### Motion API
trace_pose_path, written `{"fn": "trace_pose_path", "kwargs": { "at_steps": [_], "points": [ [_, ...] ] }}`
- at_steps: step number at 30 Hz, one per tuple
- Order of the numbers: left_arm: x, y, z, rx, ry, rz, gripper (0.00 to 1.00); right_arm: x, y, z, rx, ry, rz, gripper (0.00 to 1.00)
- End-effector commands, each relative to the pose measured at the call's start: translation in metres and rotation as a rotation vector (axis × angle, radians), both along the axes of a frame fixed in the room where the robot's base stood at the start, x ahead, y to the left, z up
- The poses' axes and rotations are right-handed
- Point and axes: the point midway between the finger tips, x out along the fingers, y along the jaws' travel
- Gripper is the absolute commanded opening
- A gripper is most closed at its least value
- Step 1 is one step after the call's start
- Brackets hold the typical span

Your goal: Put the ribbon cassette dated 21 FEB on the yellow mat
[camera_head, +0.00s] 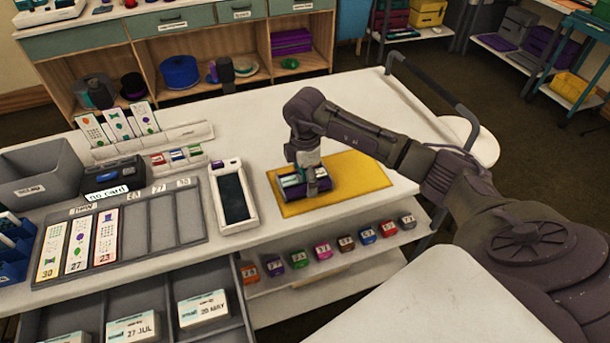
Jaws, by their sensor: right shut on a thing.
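My right gripper (312,178) reaches in from the right and is shut on a dark cassette (292,182) with purple sides and a pale and teal top. The cassette is at the yellow mat (358,178), over its left half. It looks to be on or just above the mat; I cannot tell whether it touches. The gripper hides part of it, and I cannot read a date on it. In the open drawer lie boxes marked 27 JUL (133,327) and 20 MAY (203,308). My left gripper is not in view.
A white handheld device (231,197) lies left of the mat. Further left is a grey card board (190,219) with several slots. Several small coloured, tagged items sit on a shelf (330,262) below the front edge. The mat's right half is clear.

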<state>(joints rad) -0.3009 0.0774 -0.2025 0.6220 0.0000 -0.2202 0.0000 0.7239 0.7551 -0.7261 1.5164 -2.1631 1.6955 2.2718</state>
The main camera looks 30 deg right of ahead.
Motion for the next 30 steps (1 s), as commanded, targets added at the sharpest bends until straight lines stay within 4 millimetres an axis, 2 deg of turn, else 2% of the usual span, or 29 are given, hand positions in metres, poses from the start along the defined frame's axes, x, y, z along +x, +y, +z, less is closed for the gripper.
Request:
{"fn": "trace_pose_path", "kwargs": {
  "at_steps": [5,6,8,17,21,26,30],
  "points": [
    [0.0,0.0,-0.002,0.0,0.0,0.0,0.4,0.0,0.0,-0.003,0.001,0.0,0.0,0.49],
    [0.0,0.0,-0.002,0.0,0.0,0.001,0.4,0.0,0.0,-0.004,0.0,0.0,0.0,0.93],
    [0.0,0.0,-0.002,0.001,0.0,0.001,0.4,0.0,0.0,-0.003,0.0,0.0,0.0,1.0],
    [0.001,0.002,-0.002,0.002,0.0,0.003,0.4,0.0,0.0,-0.002,0.0,0.001,0.0,1.0],
    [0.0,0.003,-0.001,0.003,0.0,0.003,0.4,0.0,0.0,0.005,0.001,-0.001,0.001,1.0],
    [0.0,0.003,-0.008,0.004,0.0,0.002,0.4,0.001,0.0,0.032,0.001,-0.005,0.002,1.0],
    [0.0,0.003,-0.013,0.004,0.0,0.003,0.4,0.001,0.0,0.064,0.001,-0.006,0.001,1.0]
  ]
}}
